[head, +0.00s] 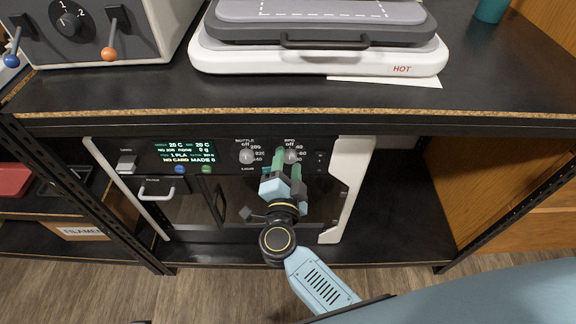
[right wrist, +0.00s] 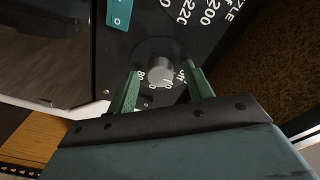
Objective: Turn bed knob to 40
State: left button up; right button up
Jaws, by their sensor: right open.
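The bed knob (head: 291,156) is a small grey knob at the right of the black printer panel, with a dial of printed numbers and "off" around it. In the right wrist view the knob (right wrist: 160,70) stands between my green fingertips, with "80" to its left and "off" to its right. Which mark it points at is not clear. My right gripper (head: 289,170) is open in front of the panel, one finger on each side of the knob. In the right wrist view the gripper (right wrist: 160,74) shows gaps beside the knob. My left gripper is not in view.
The nozzle knob (head: 246,156) sits just left of the bed knob. A lit display (head: 186,152) is further left. The printer stands under a black shelf top (head: 350,105) whose front edge overhangs it. A white press marked HOT (head: 320,62) is above.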

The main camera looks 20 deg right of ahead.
jog(key=c, duration=1)
jog(key=shift+o, duration=0.2)
